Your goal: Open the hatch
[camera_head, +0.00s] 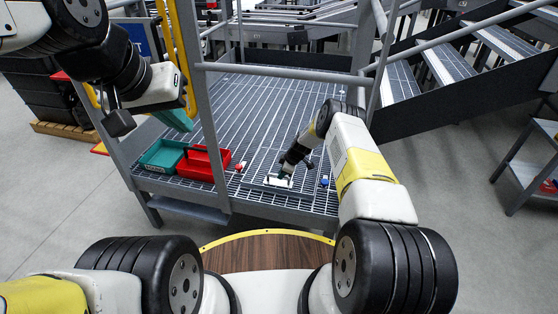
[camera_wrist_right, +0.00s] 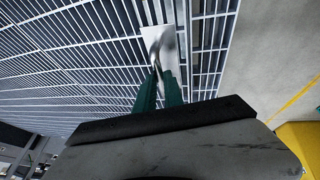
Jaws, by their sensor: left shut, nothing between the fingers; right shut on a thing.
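A pale plate with a handle (camera_head: 278,182) lies on the grating. The plate and the blurred metal handle (camera_wrist_right: 161,42) also show in the right wrist view. My right gripper (camera_head: 286,173) reaches down to the handle, and its green fingers (camera_wrist_right: 159,88) are shut on it. The fingers partly hide the handle. My left gripper (camera_head: 176,120) is at the upper left, shut and empty, beside the yellow rail and well away from the handle.
A red open toolbox (camera_head: 203,163) and a teal bin (camera_head: 161,156) stand on the deck left of the handle. Small red and blue items lie nearby. A grey railing post (camera_head: 207,110) and crossbar (camera_head: 280,68) stand close to my arms. Stairs (camera_head: 470,55) rise at right.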

